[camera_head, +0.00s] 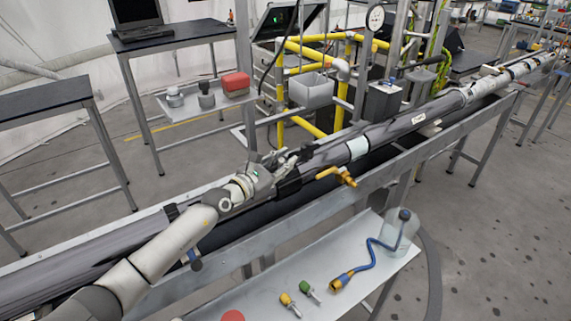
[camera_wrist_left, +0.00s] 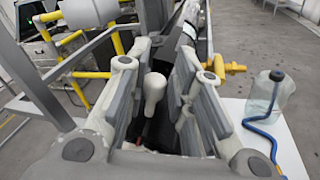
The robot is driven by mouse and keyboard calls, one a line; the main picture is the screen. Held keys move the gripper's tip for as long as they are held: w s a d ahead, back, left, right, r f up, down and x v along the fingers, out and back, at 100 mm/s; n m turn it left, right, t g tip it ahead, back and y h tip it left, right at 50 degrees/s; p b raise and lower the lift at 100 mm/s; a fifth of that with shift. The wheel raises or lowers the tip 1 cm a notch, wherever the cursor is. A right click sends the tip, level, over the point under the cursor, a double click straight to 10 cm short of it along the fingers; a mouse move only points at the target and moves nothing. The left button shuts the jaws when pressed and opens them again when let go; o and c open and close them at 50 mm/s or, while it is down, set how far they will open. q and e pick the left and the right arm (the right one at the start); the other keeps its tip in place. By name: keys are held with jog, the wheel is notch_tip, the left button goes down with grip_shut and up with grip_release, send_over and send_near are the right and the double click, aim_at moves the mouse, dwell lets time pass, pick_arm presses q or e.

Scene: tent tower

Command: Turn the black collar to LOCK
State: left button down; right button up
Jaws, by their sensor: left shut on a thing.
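A long grey pipe (camera_head: 395,128) runs diagonally across the head view on a metal rail. The black collar (camera_head: 289,186) is a dark band around it near the middle, partly hidden by my gripper. My left gripper (camera_head: 284,160) is at the collar from above left, its fingers shut on it. In the left wrist view the fingers (camera_wrist_left: 158,100) stand on both sides of a pale rounded knob (camera_wrist_left: 153,88), with dark surface below. I cannot tell whether the knob belongs to the collar. No LOCK mark is readable. My right gripper is not in view.
A yellow valve (camera_head: 337,176) sticks out beside the pipe, just right of the collar. A white shelf (camera_head: 255,293) in front carries a clear jug (camera_head: 399,232), a blue hose (camera_head: 374,262) and small fittings. Yellow piping (camera_head: 282,100) stands behind.

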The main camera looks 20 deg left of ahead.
aim_at(277, 166)
pick_arm(q)
jog(key=shift+w+a+r+n, duration=0.35)
jog(key=shift+w+a+n, duration=0.1)
jog(key=shift+a+n, duration=0.3)
jog(key=shift+w+a+n+g+p, duration=0.45)
jog(key=shift+a+n+g, duration=0.05)
jog(key=shift+n, duration=0.25)
jog(key=shift+w+a+f+n+g, duration=0.15)
jog(key=shift+w+a+n+g, duration=0.1)
jog(key=shift+w+a+n, duration=0.35)
jog(key=shift+w+a+f+n+g, duration=0.1)
jog(key=shift+w+a+n+g, duration=0.15)
jog(key=shift+a+n, duration=0.4)
jog(key=shift+n, duration=0.35)
jog(key=c, duration=1.6)
grip_release()
jog(key=shift+a, duration=0.1)
jog(key=shift+o, duration=1.1)
jog(key=shift+w, duration=0.1)
jog(key=shift+a, duration=0.1)
